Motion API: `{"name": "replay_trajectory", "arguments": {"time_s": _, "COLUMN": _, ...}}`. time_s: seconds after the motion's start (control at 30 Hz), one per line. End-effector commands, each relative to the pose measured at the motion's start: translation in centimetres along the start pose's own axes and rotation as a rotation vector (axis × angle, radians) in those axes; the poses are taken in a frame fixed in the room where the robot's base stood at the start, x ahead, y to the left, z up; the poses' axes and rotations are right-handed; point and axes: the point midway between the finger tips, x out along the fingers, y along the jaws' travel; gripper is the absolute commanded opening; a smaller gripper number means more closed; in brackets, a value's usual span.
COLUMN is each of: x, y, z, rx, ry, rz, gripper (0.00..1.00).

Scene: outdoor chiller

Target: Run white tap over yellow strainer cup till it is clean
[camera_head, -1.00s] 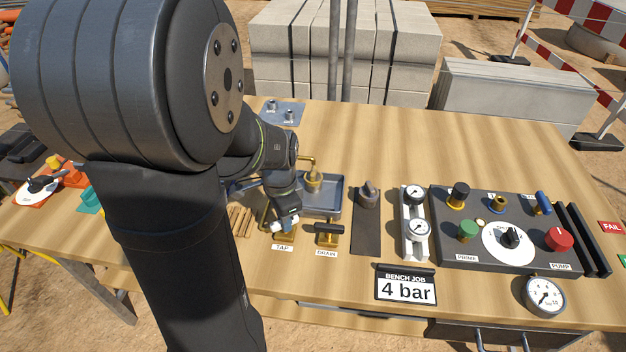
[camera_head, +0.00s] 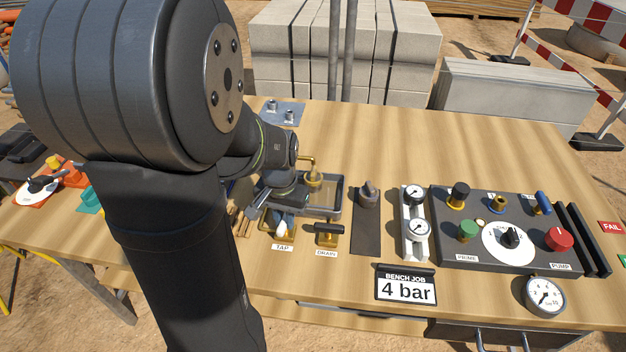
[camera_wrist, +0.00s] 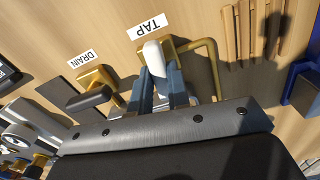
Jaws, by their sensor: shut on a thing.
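The white tap handle (camera_wrist: 153,56) sticks up from its brass body beside the TAP label in the wrist view. It also shows in the head view (camera_head: 281,227). My gripper (camera_wrist: 163,82) is shut on this handle, with one blue-grey finger on each side. In the head view my gripper (camera_head: 278,217) is low over the tap, left of the drain valve. My wrist partly hides the tray. I cannot make out running water or dirt on the cup.
The DRAIN valve (camera_head: 328,230) with a black lever stands just right of the tap. Wooden sticks (camera_wrist: 250,30) lie close on the tap's other side. Gauges (camera_head: 416,215) and a control panel (camera_head: 500,230) stand farther right. The back right of the bench is clear.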

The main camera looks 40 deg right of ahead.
Motion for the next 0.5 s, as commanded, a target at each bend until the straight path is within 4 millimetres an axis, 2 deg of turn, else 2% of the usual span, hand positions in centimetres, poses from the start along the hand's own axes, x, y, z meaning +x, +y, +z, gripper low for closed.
{"name": "replay_trajectory", "arguments": {"time_s": 0.17, "x": -0.09, "y": -0.02, "z": -0.06, "rx": -0.126, "ry": 0.002, "rz": 0.0, "gripper": 0.0}}
{"name": "replay_trajectory", "arguments": {"time_s": 0.5, "x": -0.1, "y": -0.02, "z": -0.07, "rx": -0.126, "ry": 0.002, "rz": 0.0, "gripper": 0.0}}
